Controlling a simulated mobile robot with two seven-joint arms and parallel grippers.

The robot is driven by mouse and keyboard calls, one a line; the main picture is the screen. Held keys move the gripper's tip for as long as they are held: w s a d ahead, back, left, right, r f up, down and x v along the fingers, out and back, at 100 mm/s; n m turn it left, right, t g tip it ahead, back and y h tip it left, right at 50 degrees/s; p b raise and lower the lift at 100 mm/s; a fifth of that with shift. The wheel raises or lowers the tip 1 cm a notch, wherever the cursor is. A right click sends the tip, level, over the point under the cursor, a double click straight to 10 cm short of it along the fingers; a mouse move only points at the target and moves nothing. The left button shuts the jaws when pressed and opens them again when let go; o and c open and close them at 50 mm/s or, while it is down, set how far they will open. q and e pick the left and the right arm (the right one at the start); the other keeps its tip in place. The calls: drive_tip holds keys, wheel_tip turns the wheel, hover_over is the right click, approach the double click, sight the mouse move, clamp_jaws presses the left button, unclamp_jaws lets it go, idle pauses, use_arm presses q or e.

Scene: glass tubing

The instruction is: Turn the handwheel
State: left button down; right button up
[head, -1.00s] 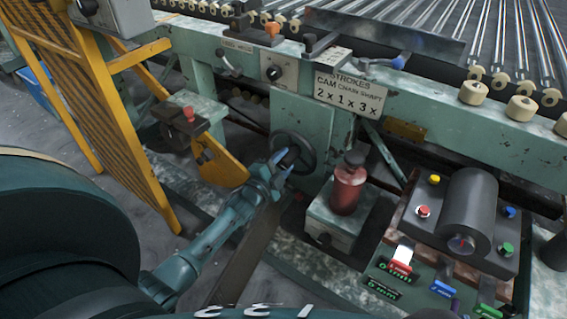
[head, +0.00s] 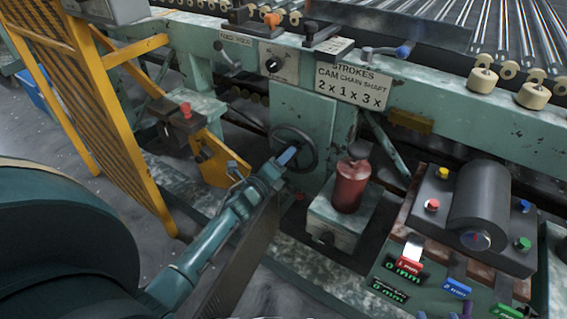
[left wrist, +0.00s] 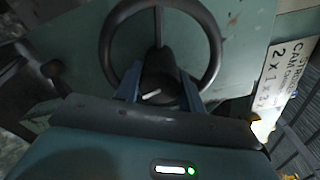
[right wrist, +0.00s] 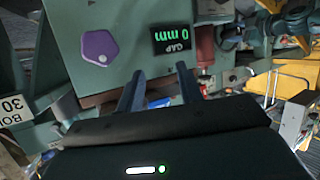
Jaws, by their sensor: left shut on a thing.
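The handwheel (head: 314,150) is a dark ring with a hub, mounted on the front of a pale green machine. In the left wrist view its rim (left wrist: 213,42) and a spoke show above my gripper. My left gripper (head: 288,157) reaches the wheel's centre. In the left wrist view its two fingers (left wrist: 158,88) stand on either side of the dark hub, which bears a white mark, and they are shut on it. My right gripper (right wrist: 158,88) shows only in the right wrist view, with its fingers apart and nothing visible between them.
A red canister (head: 350,187) stands on a box right of the wheel. A yellow guard (head: 95,120) is at the left. A strokes sign (head: 350,86) hangs above. A button panel (head: 408,205) is at the right. A gap display (right wrist: 173,38) faces my right gripper.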

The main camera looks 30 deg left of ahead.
use_arm(q)
drive_tip(key=shift+r+m+b, duration=0.1)
drive_tip(key=shift+m+b, duration=0.5)
drive_tip(key=shift+m, duration=0.6)
drive_tip(key=c, duration=0.9)
unclamp_jaws()
drive_tip(key=shift+o, duration=0.2)
drive_tip(key=s+a+p, duration=0.1)
drive_tip(key=s, duration=1.2)
